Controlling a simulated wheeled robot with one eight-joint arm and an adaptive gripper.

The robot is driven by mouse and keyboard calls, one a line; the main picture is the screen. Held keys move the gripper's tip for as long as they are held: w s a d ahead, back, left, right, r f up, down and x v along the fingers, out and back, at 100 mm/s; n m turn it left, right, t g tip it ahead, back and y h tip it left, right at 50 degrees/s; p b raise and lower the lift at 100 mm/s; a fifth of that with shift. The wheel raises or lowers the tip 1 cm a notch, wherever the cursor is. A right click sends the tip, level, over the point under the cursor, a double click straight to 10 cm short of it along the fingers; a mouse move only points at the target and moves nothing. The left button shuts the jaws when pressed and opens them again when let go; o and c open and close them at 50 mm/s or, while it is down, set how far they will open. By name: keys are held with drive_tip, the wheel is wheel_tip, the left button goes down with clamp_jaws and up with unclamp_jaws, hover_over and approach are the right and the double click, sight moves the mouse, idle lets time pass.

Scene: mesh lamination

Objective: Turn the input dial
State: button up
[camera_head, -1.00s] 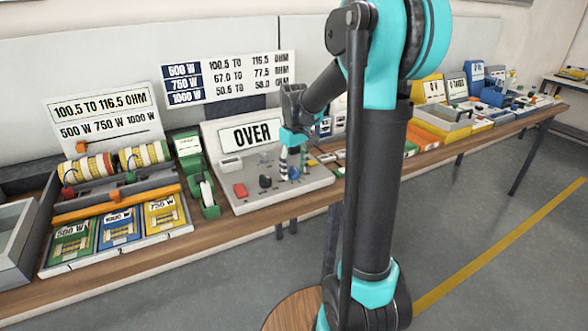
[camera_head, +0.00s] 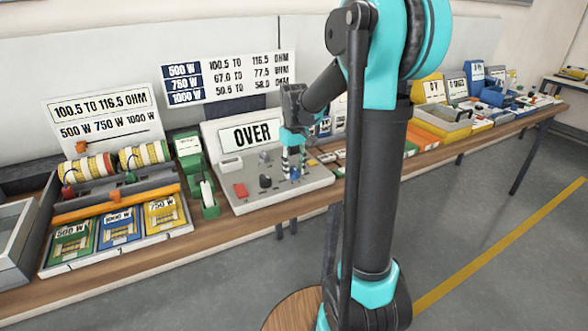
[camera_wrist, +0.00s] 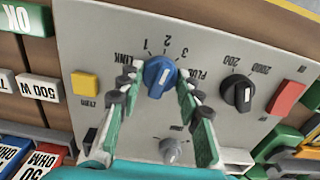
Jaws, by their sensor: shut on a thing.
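The blue dial (camera_wrist: 160,73) sits on the grey meter panel (camera_wrist: 120,60) beside the marks 1, 2 and 3 and some upside-down lettering. Its white pointer line shows on its face. My gripper (camera_head: 293,172) reaches down to the right part of the panel. Its two green-and-white fingers stand on either side of the blue dial and are shut on it. In the wrist view the fingertips cover the dial's left and right sides. The meter display (camera_head: 252,135) reads OVER.
Beside the blue dial are a black dial (camera_wrist: 237,92), a red button (camera_wrist: 287,97), a yellow button (camera_wrist: 85,83) and a silver knob (camera_wrist: 175,150). A green dispenser (camera_head: 208,198) stands left of the panel. Trays of coloured cards (camera_head: 120,228) lie farther left.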

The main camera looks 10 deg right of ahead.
sight(294, 168)
drive_tip(key=m, duration=0.5)
drive_tip(key=shift+m, duration=0.3)
idle(0.5)
drive_tip(key=o, duration=1.2)
drive_tip(key=shift+c, duration=0.2)
wheel_tip(294, 168, up, 12)
drive_tip(key=s+d+f, duration=0.1)
drive_tip(key=s+f, duration=0.2)
drive_tip(key=s+f+t, duration=0.1)
drive_tip(key=s+f, duration=0.2)
drive_tip(key=f, duration=0.1)
drive_tip(key=s+d+f+t, duration=0.1)
drive_tip(key=s+f, duration=0.2)
drive_tip(key=s, duration=0.1)
drive_tip(key=shift+s+d+f+n, duration=0.1)
drive_tip(key=shift+d+f+n, duration=0.25)
drive_tip(key=shift+n, duration=0.05)
drive_tip(key=s+d+f+n+t, duration=0.1)
drive_tip(key=s+f+t, duration=0.1)
drive_tip(key=s+f, duration=0.8)
drive_tip(key=shift+s+d+f, duration=0.2)
drive_tip(key=shift+s+d, duration=0.15)
drive_tip(key=shift+s, duration=0.8)
